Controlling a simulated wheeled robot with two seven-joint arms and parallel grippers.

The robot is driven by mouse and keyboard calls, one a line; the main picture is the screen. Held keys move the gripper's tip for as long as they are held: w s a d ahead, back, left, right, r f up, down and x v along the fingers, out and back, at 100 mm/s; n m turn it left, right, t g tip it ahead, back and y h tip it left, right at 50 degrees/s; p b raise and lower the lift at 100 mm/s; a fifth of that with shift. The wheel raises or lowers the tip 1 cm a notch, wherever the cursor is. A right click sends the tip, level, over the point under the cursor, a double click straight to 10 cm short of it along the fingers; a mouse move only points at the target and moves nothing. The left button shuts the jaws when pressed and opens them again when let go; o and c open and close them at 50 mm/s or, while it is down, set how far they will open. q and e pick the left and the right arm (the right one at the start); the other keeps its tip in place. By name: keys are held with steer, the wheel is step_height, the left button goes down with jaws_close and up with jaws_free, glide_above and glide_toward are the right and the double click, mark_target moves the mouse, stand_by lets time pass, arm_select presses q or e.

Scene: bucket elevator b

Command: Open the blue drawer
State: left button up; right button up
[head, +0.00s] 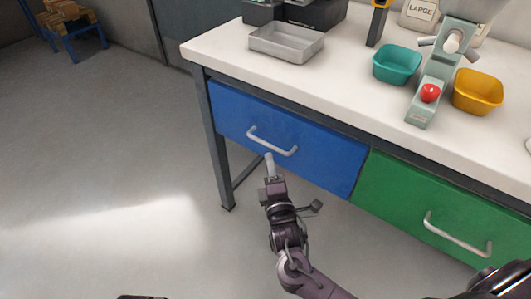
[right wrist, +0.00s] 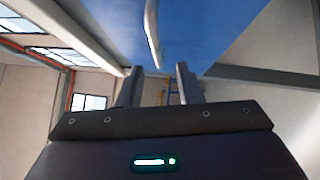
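The blue drawer (head: 285,138) sits under the left part of the white worktop, its front flush with the frame, so it looks closed. Its pale bar handle (head: 272,143) runs across the middle of the front. My right gripper (head: 268,164) is just below the handle in the head view, pointing up at it. In the right wrist view my right gripper (right wrist: 160,78) has its two fingers apart with nothing between them. The handle (right wrist: 152,35) lies beyond the fingertips, across the gap, in front of the blue face. I cannot tell whether they touch. My left gripper is not seen.
A green drawer (head: 440,210) with a similar handle is on the right. The worktop (head: 340,85) holds a metal tray (head: 287,42), a teal bin (head: 397,65), a yellow bin (head: 478,92) and a pale green device with a red button (head: 430,93).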

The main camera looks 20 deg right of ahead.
mark_target(266, 144)
steer(key=w, duration=0.2)
steer(key=w+r, duration=0.1)
steer(key=w, duration=0.2)
steer(key=w+b, duration=0.1)
steer(key=w, duration=0.1)
steer(key=shift+w+d+r, duration=0.2)
steer(key=shift+w+d, duration=0.1)
steer(key=shift+d, duration=0.1)
steer(key=shift+c, duration=0.3)
jaws_close()
